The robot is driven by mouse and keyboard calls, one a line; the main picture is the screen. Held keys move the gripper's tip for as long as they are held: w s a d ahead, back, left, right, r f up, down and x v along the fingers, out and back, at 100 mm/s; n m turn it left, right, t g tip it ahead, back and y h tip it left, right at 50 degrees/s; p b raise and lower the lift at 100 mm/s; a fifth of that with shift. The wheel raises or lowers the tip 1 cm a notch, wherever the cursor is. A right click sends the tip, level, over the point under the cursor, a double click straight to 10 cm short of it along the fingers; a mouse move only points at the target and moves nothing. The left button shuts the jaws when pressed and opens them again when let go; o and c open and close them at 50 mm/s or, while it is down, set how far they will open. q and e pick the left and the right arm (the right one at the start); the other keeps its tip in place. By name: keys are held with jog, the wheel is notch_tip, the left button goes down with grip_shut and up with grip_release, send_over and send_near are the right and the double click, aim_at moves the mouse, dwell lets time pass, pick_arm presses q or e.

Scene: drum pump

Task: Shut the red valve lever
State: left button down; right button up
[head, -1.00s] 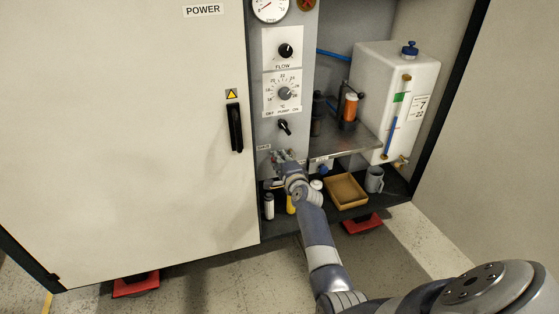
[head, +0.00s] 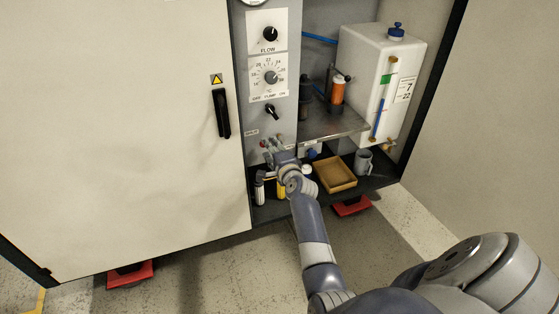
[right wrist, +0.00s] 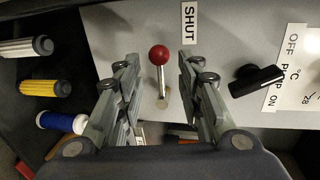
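The red valve lever (right wrist: 158,56) has a red ball on a short metal rod. In the right wrist view it stands out from the grey panel, below and left of a SHUT label (right wrist: 189,23). My right gripper (right wrist: 158,70) is open, with one finger on each side of the lever. I see gaps between the ball and both fingers, so it is not gripped. In the head view my right gripper (head: 274,146) is at the panel's lower part and mostly hides the lever. My left gripper is not in view.
A black pump knob (right wrist: 256,80) sits right of the gripper in the right wrist view. White and yellow bottles (head: 259,190) stand on the floor ledge below. A brown tray (head: 335,175), a grey mug (head: 363,161) and a white tank (head: 380,85) are to the right.

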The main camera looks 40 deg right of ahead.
jog(key=v, duration=0.8)
jog(key=shift+s, duration=0.35)
jog(key=shift+a, duration=0.1)
